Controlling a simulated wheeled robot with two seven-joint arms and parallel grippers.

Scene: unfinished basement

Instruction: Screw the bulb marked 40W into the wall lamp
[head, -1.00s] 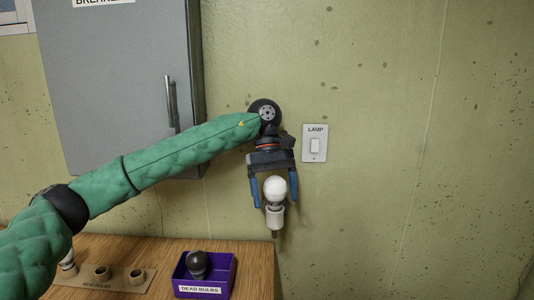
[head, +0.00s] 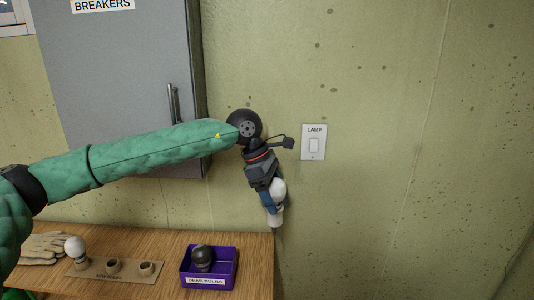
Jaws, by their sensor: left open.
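A white bulb (head: 279,189) stands upright in the wall lamp's white socket (head: 276,217). No marking on it is legible. My left gripper (head: 270,205) is open and points down at the lamp, turned and slightly tilted, with a blue finger beside the bulb on its left. The other finger is hard to make out, and I cannot tell if either touches the bulb. Another white bulb (head: 75,246) stands in the left hole of the bulb holder (head: 129,275); its marking is not legible either. My right gripper is out of view.
A purple bin (head: 187,277) labelled DEAD BULBS holds a dark bulb (head: 203,257). The holder's other two holes are empty. Gloves (head: 43,247) lie at the table's left. A grey breaker cabinet (head: 125,85) and a LAMP switch (head: 313,143) are on the wall.

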